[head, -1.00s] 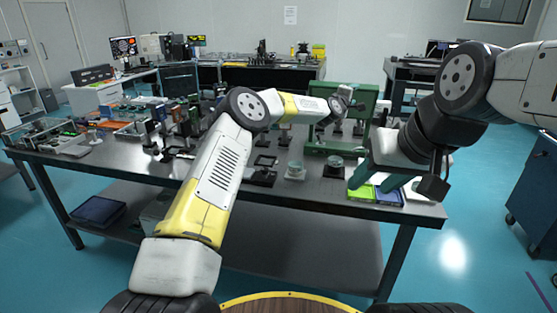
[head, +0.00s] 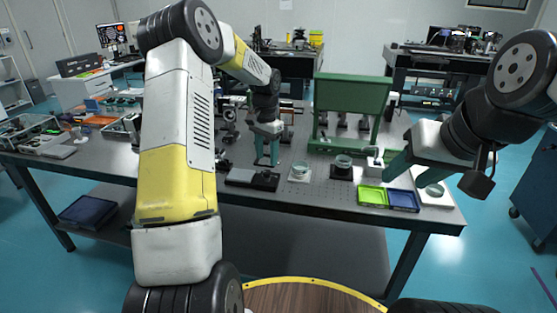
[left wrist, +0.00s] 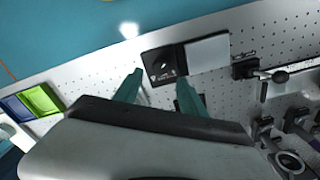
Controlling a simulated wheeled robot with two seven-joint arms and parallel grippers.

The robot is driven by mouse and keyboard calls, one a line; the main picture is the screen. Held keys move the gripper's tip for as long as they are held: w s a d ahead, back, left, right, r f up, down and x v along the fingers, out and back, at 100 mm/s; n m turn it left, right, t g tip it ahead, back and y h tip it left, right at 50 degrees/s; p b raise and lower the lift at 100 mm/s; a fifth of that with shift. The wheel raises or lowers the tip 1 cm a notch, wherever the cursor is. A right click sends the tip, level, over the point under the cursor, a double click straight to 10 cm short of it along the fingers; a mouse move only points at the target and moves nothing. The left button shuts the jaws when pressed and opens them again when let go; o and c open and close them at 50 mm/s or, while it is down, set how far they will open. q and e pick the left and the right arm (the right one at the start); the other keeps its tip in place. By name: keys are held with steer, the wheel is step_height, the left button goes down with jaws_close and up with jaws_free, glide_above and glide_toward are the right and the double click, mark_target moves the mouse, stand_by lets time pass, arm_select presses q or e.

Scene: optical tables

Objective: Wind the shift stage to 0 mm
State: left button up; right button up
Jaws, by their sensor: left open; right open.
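I cannot tell for sure which piece is the shift stage. A flat black unit with a grey plate (head: 252,179) lies near the table's front edge. The left wrist view shows its black part with a round dial or knob (left wrist: 165,66). A black block with a rod and small lever (left wrist: 262,75) stands to the right in that view. No scale reading is legible. My left gripper (head: 267,162) is open and empty, pointing down just behind and above the flat unit; its fingers (left wrist: 160,88) also show in the left wrist view. My right gripper (head: 404,172) is open over the right end.
A green frame (head: 350,92) stands at the back right. Green (head: 373,196) and blue (head: 403,201) trays lie at the front right. Optical parts crowd the table's left and back.

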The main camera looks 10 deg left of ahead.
mark_target(267, 171)
arm_select(q)
steer(key=shift+f, duration=2.75)
jaws_close()
